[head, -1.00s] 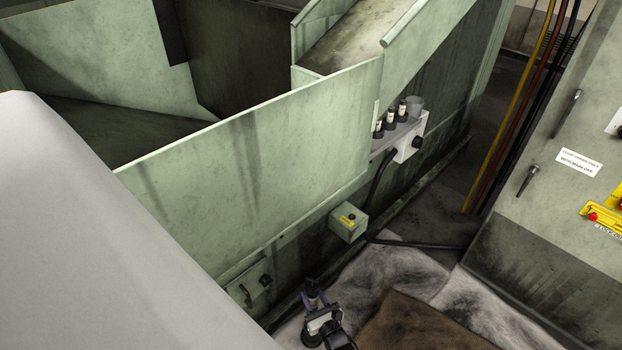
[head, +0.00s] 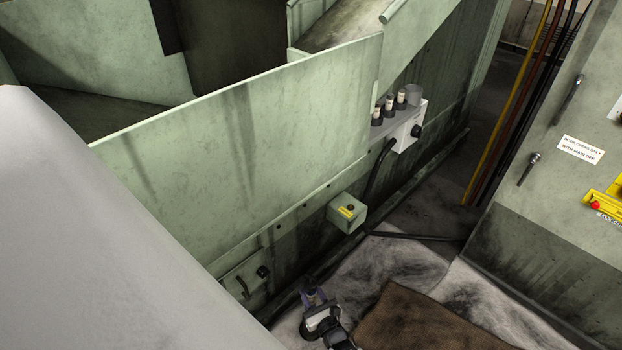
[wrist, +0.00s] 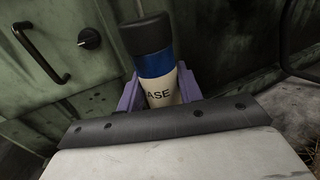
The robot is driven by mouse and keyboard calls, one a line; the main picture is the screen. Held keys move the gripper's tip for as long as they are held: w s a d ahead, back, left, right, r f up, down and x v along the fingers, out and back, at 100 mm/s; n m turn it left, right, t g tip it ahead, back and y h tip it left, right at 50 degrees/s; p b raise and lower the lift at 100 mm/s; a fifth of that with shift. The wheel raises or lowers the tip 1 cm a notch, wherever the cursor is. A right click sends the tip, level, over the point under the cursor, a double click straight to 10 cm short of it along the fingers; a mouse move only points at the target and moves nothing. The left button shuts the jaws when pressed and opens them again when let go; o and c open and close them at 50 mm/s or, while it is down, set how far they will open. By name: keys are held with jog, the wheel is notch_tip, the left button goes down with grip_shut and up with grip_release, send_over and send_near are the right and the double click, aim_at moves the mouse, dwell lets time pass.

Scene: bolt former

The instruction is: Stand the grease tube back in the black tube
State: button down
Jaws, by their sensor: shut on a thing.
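The grease tube (wrist: 160,68) shows in the wrist view with a black cap, a blue band and a cream body lettered "ASE". My gripper (wrist: 158,92) has purple fingers on both sides of the tube and is shut on it. In the head view my gripper (head: 313,295) is low, near the foot of the green machine; the tube is hard to make out there. Several small dark holders or bottles with pale parts (head: 389,104) stand on a shelf at the machine's side, beside a grey cup (head: 413,94). I cannot tell which is the black tube.
A green control box (head: 346,212) and a handled panel (head: 246,282) stick out from the machine wall. A white box with a black knob (head: 409,128) adjoins the shelf. A black cable crosses the floor. A cabinet (head: 560,190) stands right; brown matting (head: 410,318) lies in front.

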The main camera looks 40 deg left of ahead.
jog(key=shift+f+b, duration=0.95)
jog(key=shift+f, duration=0.3)
jog(key=shift+r, duration=0.1)
jog(key=shift+d, duration=0.1)
jog(key=shift+f+b, duration=2.4)
jog(key=shift+b, duration=0.4)
jog(key=shift+f+b, duration=0.35)
jog(key=shift+b, duration=0.05)
jog(key=shift+f+b, duration=3.15)
jog(key=shift+b, duration=0.25)
jog(key=c, duration=0.9)
grip_release()
jog(key=shift+o, duration=0.2)
